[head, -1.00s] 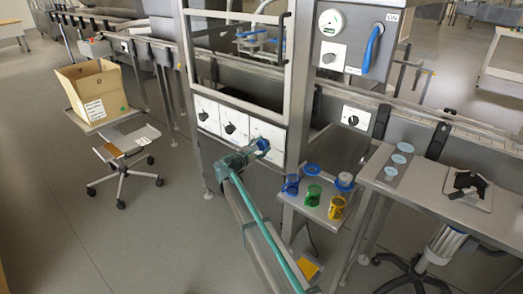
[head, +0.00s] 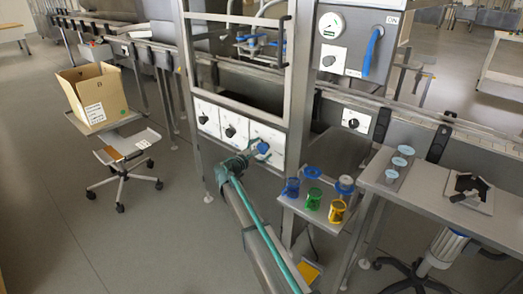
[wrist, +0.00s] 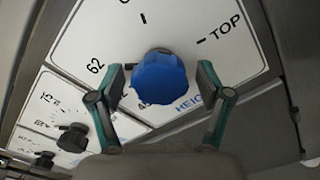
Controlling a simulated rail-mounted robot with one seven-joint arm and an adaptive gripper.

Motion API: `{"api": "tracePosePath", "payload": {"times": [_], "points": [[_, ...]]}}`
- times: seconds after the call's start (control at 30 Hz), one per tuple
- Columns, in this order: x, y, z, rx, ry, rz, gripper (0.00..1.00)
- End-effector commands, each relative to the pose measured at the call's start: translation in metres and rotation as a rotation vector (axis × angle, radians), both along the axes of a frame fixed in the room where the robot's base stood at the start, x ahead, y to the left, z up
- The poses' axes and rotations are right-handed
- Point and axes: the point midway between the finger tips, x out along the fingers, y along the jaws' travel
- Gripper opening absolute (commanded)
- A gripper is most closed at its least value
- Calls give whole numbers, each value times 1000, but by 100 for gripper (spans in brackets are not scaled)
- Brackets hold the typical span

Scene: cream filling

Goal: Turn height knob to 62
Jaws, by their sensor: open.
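The blue height knob (wrist: 160,80) sits on a white dial plate (wrist: 215,60) printed with "62", "TOP" and a partly hidden "HEIG..." label. In the head view the knob (head: 263,148) is on the rightmost of three white panels. My gripper (wrist: 160,82) is open, with one finger on each side of the knob. The left finger is close to the knob's side; I cannot tell whether it touches. A gap shows between the right finger and the knob. In the head view my gripper (head: 247,155) is at the panel.
Two other panels with black knobs (head: 230,132) are to the left. A side shelf (head: 300,203) with blue, green and yellow cups (head: 337,210) stands right of my arm. A cardboard box (head: 95,92) is at the left. Metal frame posts (head: 297,90) border the panels.

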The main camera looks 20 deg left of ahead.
Motion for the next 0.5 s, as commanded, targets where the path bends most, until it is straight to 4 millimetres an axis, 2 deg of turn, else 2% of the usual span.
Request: {"api": "tracePosePath", "payload": {"times": [0.13,0.27,0.5], "points": [[-2,1,0,0,0,0,78],[-11,3,0,0,-1,1,78],[-52,16,0,0,0,3,78]]}}
